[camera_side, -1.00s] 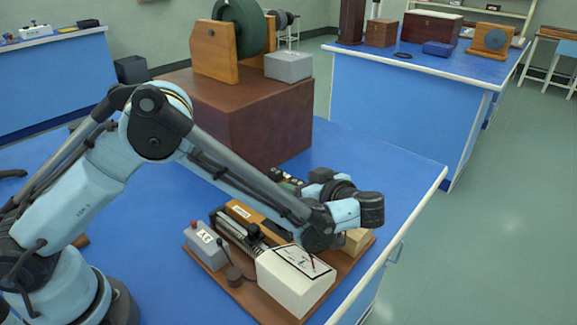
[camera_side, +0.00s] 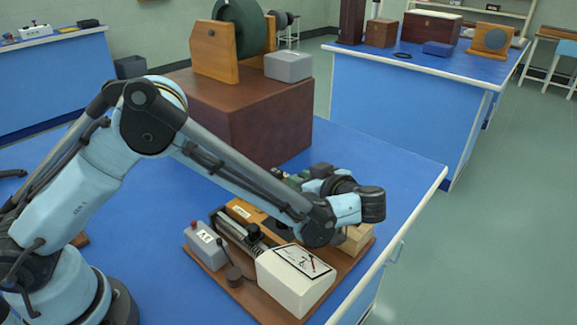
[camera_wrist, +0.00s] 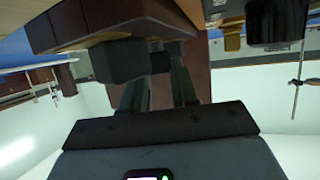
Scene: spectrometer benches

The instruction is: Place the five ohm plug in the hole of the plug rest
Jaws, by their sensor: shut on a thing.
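My gripper (camera_wrist: 157,62) shows in the wrist view, its two dark fingers close together and shut on a small dark thing, taken to be the five ohm plug; its shape and markings are hard to make out. In the side view my wrist is above the far right part of the brown instrument board, and the fingertips and plug are hidden behind it. A pale wooden block (camera_side: 356,240) on the board's right end is partly covered by my wrist; I cannot tell if it is the plug rest, and no hole shows.
The board carries a white meter (camera_side: 296,285), a grey box with a red terminal (camera_side: 206,250), and a coil with a black knob (camera_side: 254,232). A large brown box (camera_side: 250,125) stands behind. Blue bench top is clear to the right, up to its white edge.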

